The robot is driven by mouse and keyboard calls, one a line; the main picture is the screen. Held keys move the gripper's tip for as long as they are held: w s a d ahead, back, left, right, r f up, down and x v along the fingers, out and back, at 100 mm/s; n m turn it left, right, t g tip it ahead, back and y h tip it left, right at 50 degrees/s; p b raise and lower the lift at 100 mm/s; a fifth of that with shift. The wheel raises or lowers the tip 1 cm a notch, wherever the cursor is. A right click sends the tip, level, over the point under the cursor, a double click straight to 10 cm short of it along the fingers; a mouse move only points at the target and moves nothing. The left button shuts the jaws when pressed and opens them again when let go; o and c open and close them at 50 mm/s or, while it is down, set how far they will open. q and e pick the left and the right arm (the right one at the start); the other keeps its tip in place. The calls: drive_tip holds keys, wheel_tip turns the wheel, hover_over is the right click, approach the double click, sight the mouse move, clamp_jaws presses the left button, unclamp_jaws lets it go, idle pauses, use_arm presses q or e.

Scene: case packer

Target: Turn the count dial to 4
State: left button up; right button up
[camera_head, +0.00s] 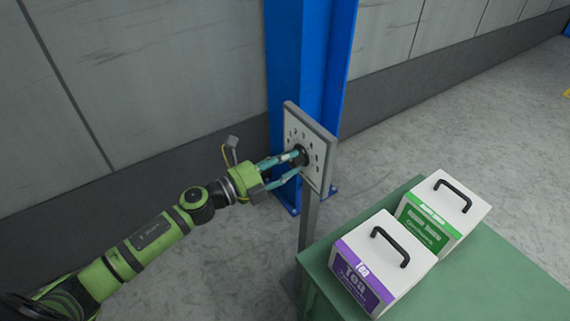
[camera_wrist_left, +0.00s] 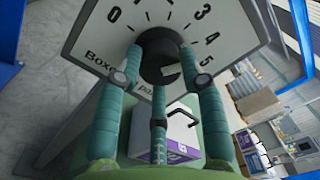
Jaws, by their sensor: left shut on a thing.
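The count dial is a black round knob (camera_head: 303,155) on a pale panel with a grey frame (camera_head: 311,125), set on a post. In the left wrist view the knob (camera_wrist_left: 157,45) sits inside a ring of numbers, with 0, 3, 4 and 5 readable. My left gripper (camera_head: 294,160) is shut on the knob, its teal fingers around it; they also show in the left wrist view (camera_wrist_left: 160,68). I cannot tell which number the knob points to. My right gripper is not in view.
A blue column (camera_head: 302,60) stands behind the panel. A green table (camera_head: 480,285) at the lower right holds a white box with a purple label (camera_head: 385,262) and one with a green label (camera_head: 445,210), both with black handles. The grey floor to the right is clear.

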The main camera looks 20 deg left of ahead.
use_arm(q)
drive_tip(key=shift+r+m, duration=0.1)
drive_tip(key=shift+m, duration=0.2)
drive_tip(key=o, duration=1.1)
drive_tip(key=shift+o, duration=0.2)
drive_tip(key=shift+s+a, duration=0.25)
drive_tip(key=shift+s, duration=0.1)
drive_tip(key=v, duration=1.1)
